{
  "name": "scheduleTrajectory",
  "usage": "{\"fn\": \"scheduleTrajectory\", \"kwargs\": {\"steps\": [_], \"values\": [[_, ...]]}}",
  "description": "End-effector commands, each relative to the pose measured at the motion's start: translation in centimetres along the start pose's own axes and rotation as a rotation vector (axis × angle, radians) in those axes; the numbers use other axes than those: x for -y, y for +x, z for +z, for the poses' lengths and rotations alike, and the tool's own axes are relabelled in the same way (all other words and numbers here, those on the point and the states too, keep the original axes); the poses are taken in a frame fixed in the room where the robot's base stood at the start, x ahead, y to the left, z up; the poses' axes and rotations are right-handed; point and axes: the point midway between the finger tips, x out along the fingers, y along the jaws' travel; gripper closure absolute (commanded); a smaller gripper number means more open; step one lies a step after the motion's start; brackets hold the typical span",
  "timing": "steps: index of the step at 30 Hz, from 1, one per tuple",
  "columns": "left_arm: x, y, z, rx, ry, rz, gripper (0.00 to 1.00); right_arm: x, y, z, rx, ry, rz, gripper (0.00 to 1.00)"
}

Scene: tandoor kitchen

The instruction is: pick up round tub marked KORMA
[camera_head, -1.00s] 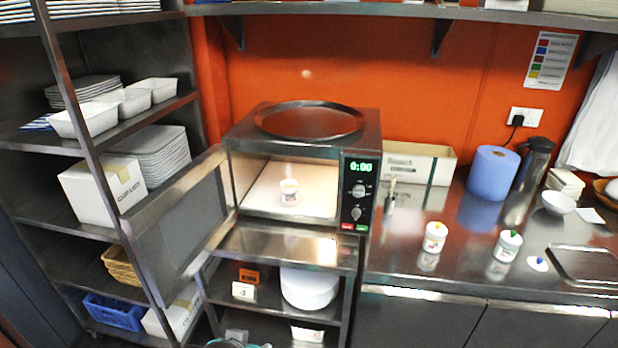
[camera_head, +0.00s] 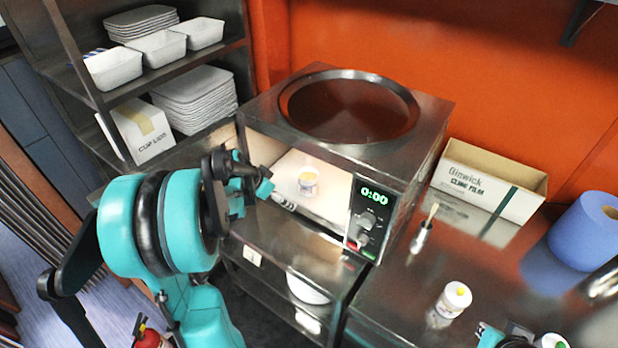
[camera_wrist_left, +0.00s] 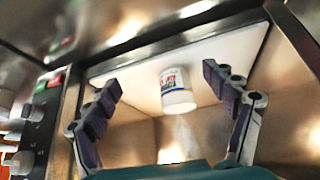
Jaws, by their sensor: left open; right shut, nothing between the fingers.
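A small round white tub (camera_head: 308,184) with a yellowish top and a printed band stands inside the open microwave (camera_head: 338,208). Its lettering is too small to read. In the left wrist view the tub (camera_wrist_left: 178,92) shows with blurred red and blue print, beyond and between the spread fingers of my left gripper (camera_wrist_left: 160,80). That gripper is open and empty, at the microwave's mouth in the head view (camera_head: 272,192). The tub appears apart from both fingers. My right gripper (camera_head: 500,336) is shut and empty, partly cut off at the bottom edge.
A round dark tray (camera_head: 348,106) lies on the microwave. A shelf rack (camera_head: 75,65) stands at left.

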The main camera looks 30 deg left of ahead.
Motion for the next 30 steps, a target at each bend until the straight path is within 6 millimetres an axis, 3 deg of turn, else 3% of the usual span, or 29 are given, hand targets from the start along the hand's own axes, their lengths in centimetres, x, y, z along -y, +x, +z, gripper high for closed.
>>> {"fn": "scheduleTrajectory", "kwargs": {"steps": [3, 7, 21, 30], "values": [[1.7, 0.4, 0.4, -0.011, 0.014, 0.006, 0.15, 0.0, -0.4, -0.3, 0.0, 0.0, 0.0, 1.0], [2.0, 1.4, -0.6, -0.015, 0.024, 0.01, 0.15, 0.0, -0.3, -0.2, 0.0, 0.0, 0.0, 1.0], [1.7, 6.4, -8.7, -0.014, 0.023, 0.009, 0.15, 0.0, 0.6, 0.5, 0.0, 0.0, 0.0, 1.0], [1.7, 8.0, -9.5, -0.013, 0.021, 0.009, 0.15, 0.0, 0.9, 0.7, 0.0, 0.0, 0.0, 1.0]]}}
